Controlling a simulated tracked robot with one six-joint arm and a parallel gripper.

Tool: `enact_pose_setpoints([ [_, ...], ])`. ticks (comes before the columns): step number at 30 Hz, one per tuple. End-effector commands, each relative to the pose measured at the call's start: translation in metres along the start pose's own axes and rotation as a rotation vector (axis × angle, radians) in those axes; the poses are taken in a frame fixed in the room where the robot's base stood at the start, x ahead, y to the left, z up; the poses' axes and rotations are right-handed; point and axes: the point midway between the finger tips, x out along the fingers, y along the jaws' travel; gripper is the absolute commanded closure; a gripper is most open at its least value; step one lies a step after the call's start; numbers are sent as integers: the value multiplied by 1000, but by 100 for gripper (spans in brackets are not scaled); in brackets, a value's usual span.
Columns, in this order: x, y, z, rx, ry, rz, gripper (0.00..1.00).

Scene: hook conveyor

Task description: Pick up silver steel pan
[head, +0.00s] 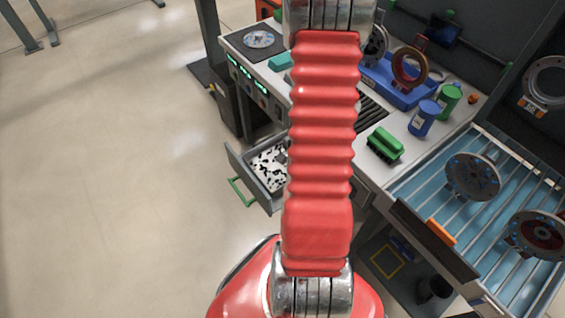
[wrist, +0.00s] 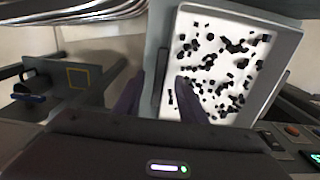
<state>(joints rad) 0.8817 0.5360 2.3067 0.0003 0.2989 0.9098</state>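I cannot make out a pan for certain in either view. A round silver disc (head: 258,40) lies on a dark square mat at the far left of the bench in the head view. An open drawer (head: 272,202) with a green handle holds a white, black-speckled surface. In the wrist view the drawer (wrist: 292,72) fills the right of the picture, its floor covered with small black pieces. My gripper (wrist: 160,95) shows there as two dark fingers, apart with nothing between them, in front of the drawer's left side. In the head view my red arm hides the gripper and part of the bench.
The bench carries a blue tray (head: 407,97) with ring-shaped parts, a blue canister (head: 424,119), a green canister (head: 448,100) and a green brush (head: 385,145). A blue basin with rails (head: 420,190) holds round metal parts (head: 472,176). Open floor (head: 110,180) lies left.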

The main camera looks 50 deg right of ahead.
Motion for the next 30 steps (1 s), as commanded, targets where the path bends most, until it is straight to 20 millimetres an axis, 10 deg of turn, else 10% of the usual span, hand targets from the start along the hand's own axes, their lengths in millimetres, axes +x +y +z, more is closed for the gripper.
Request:
enact_pose_setpoints([
  [19, 0, 0, 0, 0, 0, 0, 100],
  [30, 0, 0, 0, 0, 0, 0, 100],
])
